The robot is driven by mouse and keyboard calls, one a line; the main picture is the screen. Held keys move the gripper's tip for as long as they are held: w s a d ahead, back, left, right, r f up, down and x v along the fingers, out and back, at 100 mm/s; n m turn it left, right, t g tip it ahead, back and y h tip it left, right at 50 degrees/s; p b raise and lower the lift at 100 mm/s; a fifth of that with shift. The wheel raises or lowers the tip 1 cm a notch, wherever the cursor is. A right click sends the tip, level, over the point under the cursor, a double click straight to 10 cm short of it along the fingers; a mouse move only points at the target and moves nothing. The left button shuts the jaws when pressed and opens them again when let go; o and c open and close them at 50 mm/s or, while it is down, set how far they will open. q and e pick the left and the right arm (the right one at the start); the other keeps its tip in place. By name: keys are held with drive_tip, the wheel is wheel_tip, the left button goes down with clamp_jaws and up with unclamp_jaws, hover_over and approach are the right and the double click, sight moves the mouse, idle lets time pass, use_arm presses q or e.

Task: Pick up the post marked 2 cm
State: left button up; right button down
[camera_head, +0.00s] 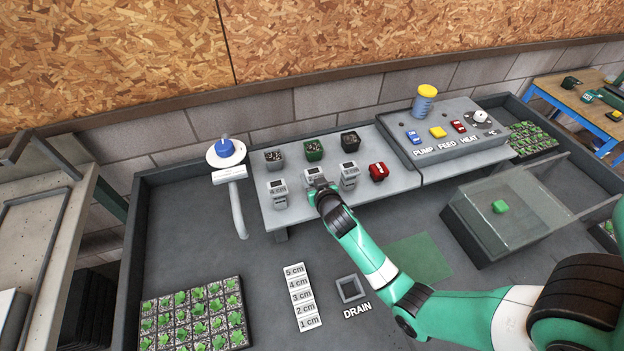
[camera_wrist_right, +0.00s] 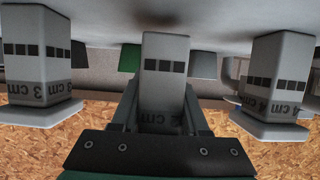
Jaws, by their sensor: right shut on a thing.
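Three grey posts stand in a row on the grey shelf. The middle post (camera_head: 314,173) is between the fingers of my right gripper (camera_head: 321,188), which is shut on it. In the right wrist view this post (camera_wrist_right: 165,65) is upside down between the fingers (camera_wrist_right: 162,108); its label reads "cm", with the number partly hidden but looking like 2. The post marked 4 cm (camera_head: 278,192) is on the left in the head view and on the right in the wrist view (camera_wrist_right: 275,72). The 3 cm post (camera_head: 348,176) is on the other side. My left gripper is not in view.
Several small pots (camera_head: 314,150) stand behind the posts, and a red block (camera_head: 378,172) stands to the right. A depth strip (camera_head: 302,297), a drain (camera_head: 350,288) and a seedling tray (camera_head: 195,315) lie in front. A clear-walled bin (camera_head: 505,225) is at right.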

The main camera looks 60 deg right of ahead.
sight(320, 175)
drive_tip(key=s+r+p, duration=0.1)
drive_tip(key=r, duration=0.1)
drive_tip(key=s+a+r+p, duration=0.1)
drive_tip(key=r, duration=0.1)
drive_tip(key=s+r+p, duration=0.1)
drive_tip(key=r, duration=0.2)
drive_tip(key=shift+s+a+r+p, duration=0.1)
drive_tip(key=shift+s+a+p, duration=0.1)
drive_tip(key=shift+a+p, duration=0.2)
use_arm(q)
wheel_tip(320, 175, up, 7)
drive_tip(key=p, duration=0.3)
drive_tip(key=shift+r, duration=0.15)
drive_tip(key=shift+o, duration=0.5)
use_arm(e)
drive_tip(key=s+a+r, duration=0.4)
drive_tip(key=s+a, duration=0.1)
drive_tip(key=s, duration=0.4)
drive_tip(key=shift+r, duration=0.2)
